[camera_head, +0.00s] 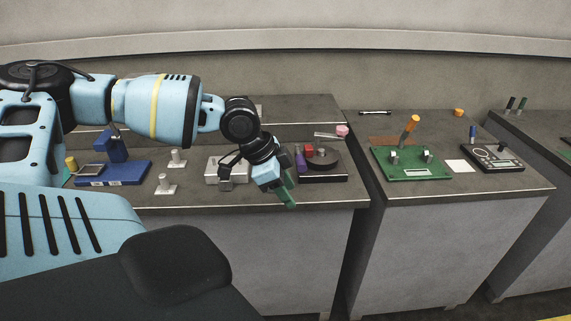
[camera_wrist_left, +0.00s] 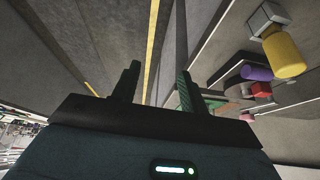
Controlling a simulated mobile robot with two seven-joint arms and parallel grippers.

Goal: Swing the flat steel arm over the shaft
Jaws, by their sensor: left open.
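A flat pale steel arm (camera_head: 327,135) with a pink knob (camera_head: 342,130) at its right end shows at the back of a dark fixture in the head view. The fixture has a round dark disc (camera_head: 322,160) with a small upright post on it, perhaps the shaft; the arm is off to one side of it. My left gripper (camera_head: 283,194) is in front and left of this fixture, pointing down towards the counter's front edge. Its fingers (camera_wrist_left: 157,85) are apart in the left wrist view, with nothing between them. My right gripper is out of view.
Beside the disc are a purple cylinder (camera_head: 301,162) and a red block (camera_head: 308,149). A yellow cylinder (camera_wrist_left: 285,54) shows in the left wrist view. A grey box (camera_head: 213,169) and a blue fixture (camera_head: 115,174) stand left. A gap separates the right counter with its green board (camera_head: 411,174).

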